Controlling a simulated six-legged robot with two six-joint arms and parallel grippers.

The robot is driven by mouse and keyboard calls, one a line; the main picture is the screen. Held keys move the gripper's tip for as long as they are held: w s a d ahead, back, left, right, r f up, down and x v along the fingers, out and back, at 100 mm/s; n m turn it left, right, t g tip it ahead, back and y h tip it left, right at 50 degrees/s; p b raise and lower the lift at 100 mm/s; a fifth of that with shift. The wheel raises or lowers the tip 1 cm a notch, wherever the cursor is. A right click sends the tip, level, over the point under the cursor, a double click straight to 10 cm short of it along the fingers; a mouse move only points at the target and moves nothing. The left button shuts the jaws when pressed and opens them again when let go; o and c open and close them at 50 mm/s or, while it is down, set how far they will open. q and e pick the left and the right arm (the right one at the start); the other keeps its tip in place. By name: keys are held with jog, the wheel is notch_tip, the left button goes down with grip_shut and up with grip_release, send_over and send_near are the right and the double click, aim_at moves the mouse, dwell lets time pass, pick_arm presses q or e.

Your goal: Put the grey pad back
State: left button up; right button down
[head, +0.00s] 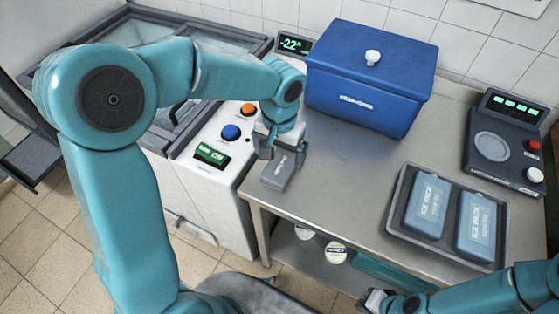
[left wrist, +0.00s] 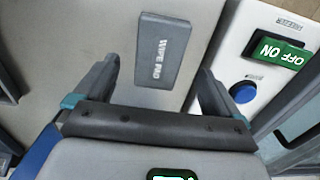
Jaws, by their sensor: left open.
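The grey pad, marked "WIPE PAD" (head: 277,174), lies flat on the steel counter near its front left edge. It also shows in the left wrist view (left wrist: 160,50), ahead of and partly between the fingertips, with a gap to either finger. My left gripper (head: 277,148) is open just above and behind the pad; its two fingers also show in the left wrist view (left wrist: 159,72). My right gripper (head: 374,300) is low at the bottom of the head view, in front of the counter; its jaws are too small and partly hidden to read.
A blue lidded box (head: 370,85) stands at the back of the counter (head: 330,185). A dark tray (head: 398,205) holds two ice packs (head: 428,207). A scale-like device (head: 492,147) stands at right. A white freezer (head: 205,190) with orange and blue buttons adjoins on the left.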

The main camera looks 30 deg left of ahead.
aim_at(279, 169)
pick_arm(q)
notch_tip(279, 169, up, 7)
jog(key=shift+s, duration=0.15)
dwell(0.6)
